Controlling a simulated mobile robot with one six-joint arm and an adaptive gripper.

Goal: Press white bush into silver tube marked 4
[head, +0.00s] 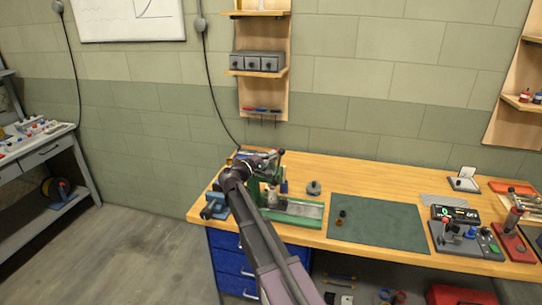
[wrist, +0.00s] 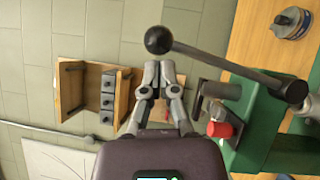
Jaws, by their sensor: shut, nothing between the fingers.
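My gripper (wrist: 159,70) is shut and empty in the wrist view, its fingertips beside the lever of a green press (wrist: 256,110). The lever is a dark bar ending in a black ball (wrist: 158,40), which lies just beyond and above the fingertips in the picture. In the head view the press (head: 298,208) stands at the bench's left end, partly hidden by my arm, and the black ball (head: 281,152) shows beside the wrist. A grey cylinder (wrist: 222,90) and a red part (wrist: 220,129) show at the press. I cannot make out the white bush or the tube marked 4.
A blue vise (head: 214,207) is at the bench's left corner. A round grey part (head: 314,187) sits right of the press. A green mat (head: 385,228) holds two small parts and is otherwise clear. A display unit (head: 455,213) and tools fill the right end.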

